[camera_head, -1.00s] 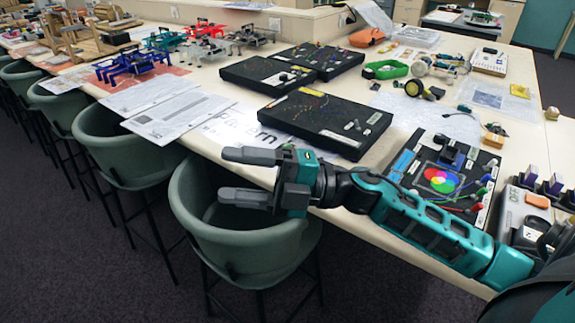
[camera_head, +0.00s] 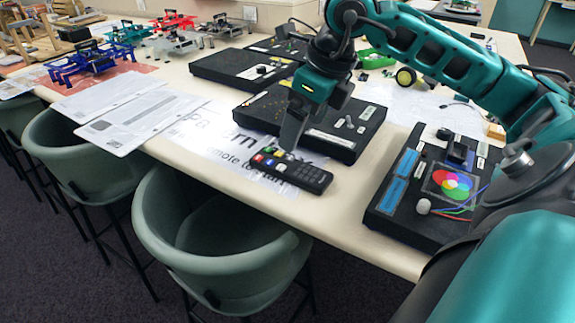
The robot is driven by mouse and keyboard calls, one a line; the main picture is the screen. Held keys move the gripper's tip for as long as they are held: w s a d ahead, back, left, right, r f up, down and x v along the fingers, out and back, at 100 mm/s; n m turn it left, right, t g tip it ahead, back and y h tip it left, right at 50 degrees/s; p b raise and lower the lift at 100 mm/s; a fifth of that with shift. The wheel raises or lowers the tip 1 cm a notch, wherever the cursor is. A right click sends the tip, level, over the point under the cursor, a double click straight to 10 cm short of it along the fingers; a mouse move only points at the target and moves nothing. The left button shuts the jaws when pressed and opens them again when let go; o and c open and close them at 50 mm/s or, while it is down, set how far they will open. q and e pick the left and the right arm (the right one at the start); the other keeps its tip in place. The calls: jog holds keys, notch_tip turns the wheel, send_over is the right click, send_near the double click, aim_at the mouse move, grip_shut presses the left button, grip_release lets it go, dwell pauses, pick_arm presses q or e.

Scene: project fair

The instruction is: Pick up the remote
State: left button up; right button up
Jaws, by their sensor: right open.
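A black remote (camera_head: 305,177) with coloured buttons at its left end lies on the table, partly over a printed sheet (camera_head: 215,145), near the table's front edge. My right gripper (camera_head: 286,148) points down over the button end of the remote. Its fingers are open, and one finger largely hides the other. I cannot tell whether the fingertips touch the remote. My left gripper is not in view.
A black project board (camera_head: 350,135) stands right behind the remote. Another board with a colour wheel (camera_head: 410,180) lies to the right. White papers (camera_head: 130,120) lie to the left. Green chairs (camera_head: 200,240) line the front edge.

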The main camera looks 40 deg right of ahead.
send_over(290, 166)
jog(key=s, duration=0.2)
notch_tip(290, 166, down, 4)
jog(key=shift+f, duration=0.15)
jog(key=shift+d+x, duration=0.15)
jog(key=shift+x, duration=1.3)
jog(key=shift+d+x, duration=0.15)
jog(key=shift+x, duration=1.3)
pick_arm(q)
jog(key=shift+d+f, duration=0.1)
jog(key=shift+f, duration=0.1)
pick_arm(e)
jog(key=shift+c, duration=0.4)
jog(key=c, duration=1.2)
jog(key=shift+o, duration=0.2)
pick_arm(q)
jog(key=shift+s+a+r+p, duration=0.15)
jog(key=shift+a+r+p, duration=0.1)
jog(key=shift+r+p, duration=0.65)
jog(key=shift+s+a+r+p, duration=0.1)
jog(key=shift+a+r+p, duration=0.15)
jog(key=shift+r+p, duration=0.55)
pick_arm(e)
notch_tip(290, 166, up, 20)
